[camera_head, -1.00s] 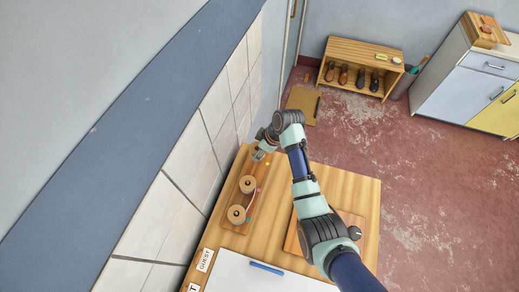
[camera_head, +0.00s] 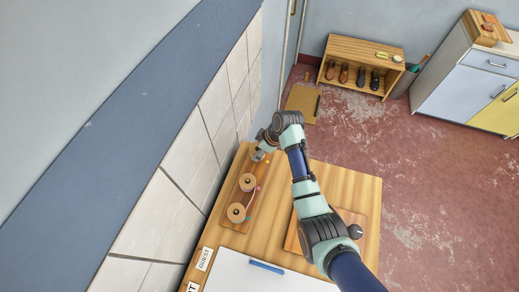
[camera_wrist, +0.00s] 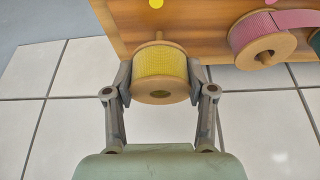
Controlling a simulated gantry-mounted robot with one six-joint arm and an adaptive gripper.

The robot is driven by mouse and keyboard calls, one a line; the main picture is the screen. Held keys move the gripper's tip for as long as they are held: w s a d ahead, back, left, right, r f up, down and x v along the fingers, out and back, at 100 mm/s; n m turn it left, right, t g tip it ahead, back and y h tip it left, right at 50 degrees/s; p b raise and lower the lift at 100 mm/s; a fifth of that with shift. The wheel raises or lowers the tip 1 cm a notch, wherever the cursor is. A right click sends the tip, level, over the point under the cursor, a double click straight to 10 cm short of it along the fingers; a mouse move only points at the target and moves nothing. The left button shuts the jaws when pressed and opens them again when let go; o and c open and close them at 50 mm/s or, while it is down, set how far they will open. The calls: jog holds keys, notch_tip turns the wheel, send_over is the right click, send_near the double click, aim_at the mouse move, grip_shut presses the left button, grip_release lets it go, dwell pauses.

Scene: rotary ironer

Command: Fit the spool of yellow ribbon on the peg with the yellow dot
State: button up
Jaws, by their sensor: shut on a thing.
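The spool of yellow ribbon (camera_wrist: 160,64), with pale wooden flanges, is in the middle of the wrist view. My gripper (camera_wrist: 160,82) is shut on it, one finger on each side; it also shows in the head view (camera_head: 261,153). A short wooden peg (camera_wrist: 159,36) shows just beyond the spool's far flange, in line with the yellow dot (camera_wrist: 156,3) on the wooden board (camera_wrist: 200,25). I cannot tell whether the spool is around the peg or only in front of it. In the head view the yellow spool is hidden by my gripper.
A spool of pink ribbon (camera_wrist: 245,33) sits on its peg to the right, and a green edge (camera_wrist: 316,42) shows beyond it. In the head view two wooden spools (camera_head: 248,183) stand on the board, close to the tiled wall (camera_head: 190,150).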

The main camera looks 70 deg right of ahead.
jog(key=shift+f, duration=0.15)
dwell(0.3)
jog(key=shift+f+b, duration=0.7)
jog(key=shift+f, duration=0.25)
jog(key=o, duration=1.2)
jog(key=shift+o, duration=0.4)
jog(key=shift+o, duration=1.2)
jog(key=shift+r, duration=0.1)
